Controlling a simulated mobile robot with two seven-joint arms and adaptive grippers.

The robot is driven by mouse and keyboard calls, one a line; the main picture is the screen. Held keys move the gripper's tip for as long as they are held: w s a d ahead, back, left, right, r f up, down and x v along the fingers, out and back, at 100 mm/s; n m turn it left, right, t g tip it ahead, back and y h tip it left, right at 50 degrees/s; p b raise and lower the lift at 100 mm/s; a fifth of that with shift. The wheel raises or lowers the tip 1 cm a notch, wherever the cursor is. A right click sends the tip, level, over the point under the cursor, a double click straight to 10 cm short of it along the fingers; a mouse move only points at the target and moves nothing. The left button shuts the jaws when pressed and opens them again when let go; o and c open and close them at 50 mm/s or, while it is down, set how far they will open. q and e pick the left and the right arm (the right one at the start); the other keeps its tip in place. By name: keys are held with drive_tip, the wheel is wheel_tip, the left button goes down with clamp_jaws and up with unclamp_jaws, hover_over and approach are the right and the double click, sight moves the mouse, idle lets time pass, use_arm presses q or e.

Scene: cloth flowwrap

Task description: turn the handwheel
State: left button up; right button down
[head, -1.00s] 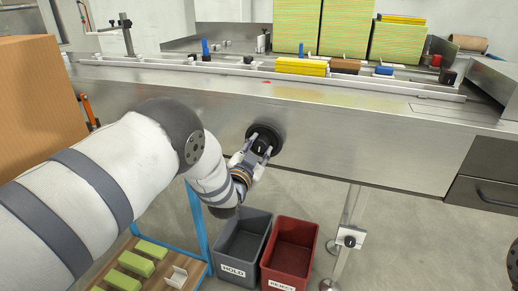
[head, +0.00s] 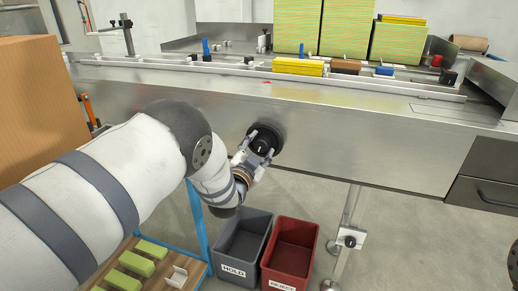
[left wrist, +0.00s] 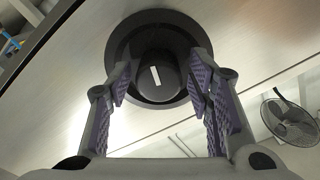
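The handwheel (head: 278,131) is a dark round wheel on the front of the steel machine. In the left wrist view the handwheel (left wrist: 178,28) shows a black hub (left wrist: 155,88) with a short white mark, tilted slightly. My left gripper (head: 258,152) is at the handwheel, facing it. In the left wrist view the left gripper (left wrist: 160,72) has its two purple-padded fingers spread, one each side of the hub. A narrow gap shows on the left side; contact on the right side I cannot tell. My right gripper is not in view.
Below the handwheel stand a grey bin (head: 243,247) marked HOLD and a red bin (head: 291,252). A wooden-topped bench (head: 190,263) with green blocks is at lower left. A cardboard box (head: 38,100) stands at left. Yellow packs (head: 299,67) lie on the machine top.

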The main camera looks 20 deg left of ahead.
use_arm(q)
drive_tip(key=s, duration=1.2)
drive_tip(key=shift+a, duration=0.2)
drive_tip(key=s+a+f+n+g+y, duration=0.15)
drive_tip(key=s+f+g, duration=0.35)
drive_tip(key=s+f, duration=0.55)
drive_tip(key=s+a+f+n+g, duration=0.25)
drive_tip(key=s+f+g, duration=0.35)
drive_tip(key=s+f, duration=0.45)
drive_tip(key=s+d+n+g+p, duration=0.1)
drive_tip(key=s+g, duration=0.8)
drive_tip(key=s, duration=1.9)
drive_tip(key=n+h, duration=0.1)
drive_tip(key=n, duration=0.1)
drive_tip(key=shift+s+d+f+n+g, duration=0.2)
drive_tip(key=shift+d+n+g, duration=0.1)
drive_tip(key=shift+d, duration=0.1)
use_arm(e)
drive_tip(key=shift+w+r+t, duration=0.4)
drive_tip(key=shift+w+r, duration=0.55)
